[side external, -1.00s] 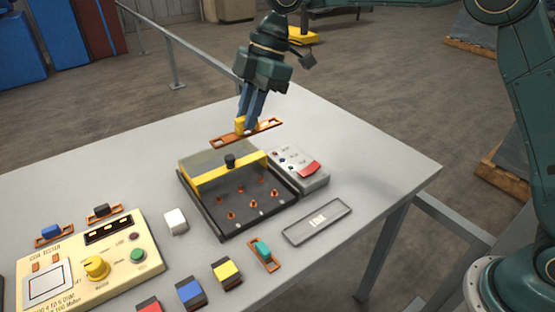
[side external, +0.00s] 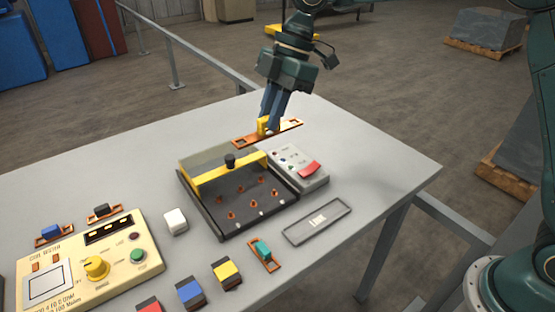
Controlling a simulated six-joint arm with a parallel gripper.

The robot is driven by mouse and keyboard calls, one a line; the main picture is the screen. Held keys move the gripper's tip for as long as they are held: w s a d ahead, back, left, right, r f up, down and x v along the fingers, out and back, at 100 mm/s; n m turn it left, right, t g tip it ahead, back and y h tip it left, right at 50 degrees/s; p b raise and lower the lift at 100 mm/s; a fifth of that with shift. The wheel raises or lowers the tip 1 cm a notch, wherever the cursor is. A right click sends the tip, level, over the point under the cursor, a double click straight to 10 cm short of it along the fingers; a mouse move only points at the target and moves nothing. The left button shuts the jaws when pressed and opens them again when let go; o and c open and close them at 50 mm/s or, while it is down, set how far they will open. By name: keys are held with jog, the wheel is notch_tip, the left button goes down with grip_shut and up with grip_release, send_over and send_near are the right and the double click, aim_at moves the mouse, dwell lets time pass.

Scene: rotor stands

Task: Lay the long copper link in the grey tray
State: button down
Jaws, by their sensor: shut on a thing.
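My gripper (side external: 268,127) is shut on the yellow grip (side external: 262,125) of the long copper link (side external: 287,128). The link is a flat copper bar with an opening near its left end. It is held in the air, above and behind the black terminal board, near the grey control box. The grey tray (side external: 298,237) is a shallow, long tray with a pale label in it. It lies on the table in front of the control box, to the lower right of my gripper. No link lies in it.
The black board (side external: 246,219) with copper posts, a yellow bar and a clear cover stands between link and beige tester (side external: 118,274). The grey box (side external: 309,179) has a red switch. A teal-gripped link (side external: 263,251) lies left of the tray. The table's right side is clear.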

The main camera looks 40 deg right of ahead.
send_over(314, 223)
jog(key=w+d, duration=0.1)
jog(key=f, duration=0.1)
jog(key=shift+s+d+f, duration=0.2)
jog(key=shift+s+d, duration=0.25)
jog(key=shift+s, duration=0.05)
jog(key=shift+f, duration=0.1)
notch_tip(314, 223, down, 16)
jog(key=shift+r, duration=0.2)
jog(key=shift+f, duration=0.1)
jog(key=shift+f, duration=2.05)
jog(key=shift+f, duration=0.1)
jog(key=c, duration=1.4)
grip_release()
